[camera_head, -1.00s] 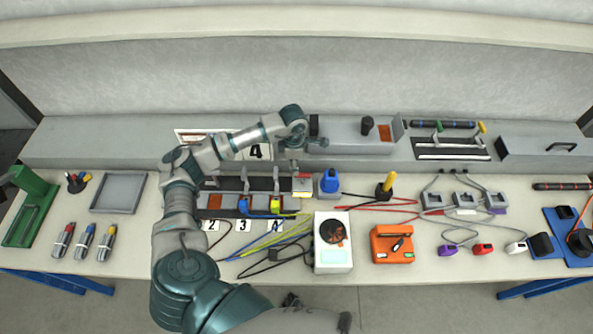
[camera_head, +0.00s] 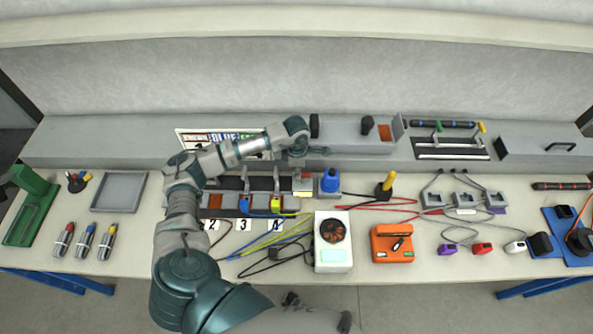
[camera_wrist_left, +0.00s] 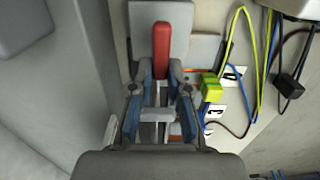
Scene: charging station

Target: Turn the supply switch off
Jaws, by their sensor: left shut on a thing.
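The supply switch appears as a grey block with a red lever (camera_wrist_left: 162,48) in the left wrist view. In the head view the block (camera_head: 303,185) stands at the right end of the numbered row, with a bit of red at its top. My left gripper (camera_wrist_left: 161,82) has its blue-grey fingers on both sides of the lever's lower part and is shut on it. In the head view my left gripper (camera_head: 304,160) is just above and behind the block, partly hiding it. My right gripper is not in view.
A blue knob (camera_head: 329,181) stands close right of the switch. A yellow plug (camera_head: 277,204) and a blue one (camera_head: 244,206) sit in the numbered row, with loose cables (camera_head: 262,243) in front. A white box with a fan (camera_head: 333,257) stands nearer the front edge.

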